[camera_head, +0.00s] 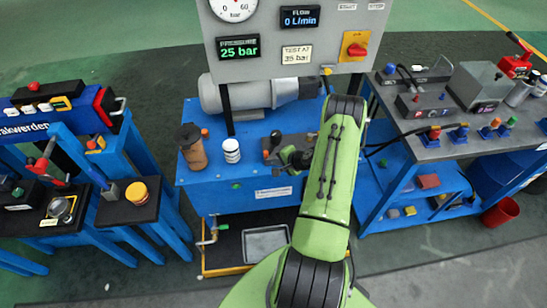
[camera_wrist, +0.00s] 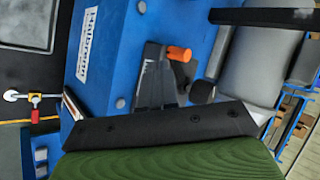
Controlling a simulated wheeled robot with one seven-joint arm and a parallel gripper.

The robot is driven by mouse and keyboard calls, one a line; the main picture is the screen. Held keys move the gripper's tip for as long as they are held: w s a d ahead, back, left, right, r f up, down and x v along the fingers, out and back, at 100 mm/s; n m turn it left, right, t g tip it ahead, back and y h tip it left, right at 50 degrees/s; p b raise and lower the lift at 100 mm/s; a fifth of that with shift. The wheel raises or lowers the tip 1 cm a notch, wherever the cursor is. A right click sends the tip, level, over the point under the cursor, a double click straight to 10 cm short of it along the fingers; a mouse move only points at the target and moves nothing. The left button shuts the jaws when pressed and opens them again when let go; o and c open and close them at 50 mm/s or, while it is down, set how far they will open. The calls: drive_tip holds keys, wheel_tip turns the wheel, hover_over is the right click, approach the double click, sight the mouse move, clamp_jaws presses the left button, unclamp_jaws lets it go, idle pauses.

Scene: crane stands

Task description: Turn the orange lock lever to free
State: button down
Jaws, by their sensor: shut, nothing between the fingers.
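In the wrist view an orange knob-like lever end (camera_wrist: 180,54) sticks out from a dark grey bracket (camera_wrist: 153,78) on the blue bench (camera_wrist: 103,62). My gripper is shut and empty, close beside the fitting. Whether it touches the lever cannot be told. The fingertips are small in the head view. A black bar and green surface fill the lower wrist view. The lever's free and locked marks are not readable.
A grey panel (camera_head: 290,70) with a gauge, displays and a red-yellow switch (camera_head: 356,50) stands behind the bench. A grey-topped table (camera_head: 440,110) stands at right.

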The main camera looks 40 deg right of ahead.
sight(270, 149)
drive_tip(key=shift+w, duration=1.1)
drive_tip(key=shift+a, duration=0.1)
drive_tip(key=w+m+h, duration=0.1)
drive_tip(key=w+a+m+h, duration=0.1)
drive_tip(key=shift+a+m, duration=0.25)
drive_tip(key=shift+m, duration=0.05)
drive_tip(key=shift+w+a+b, duration=0.1)
drive_tip(key=shift+w+b, duration=0.35)
drive_tip(key=shift+b, duration=0.05)
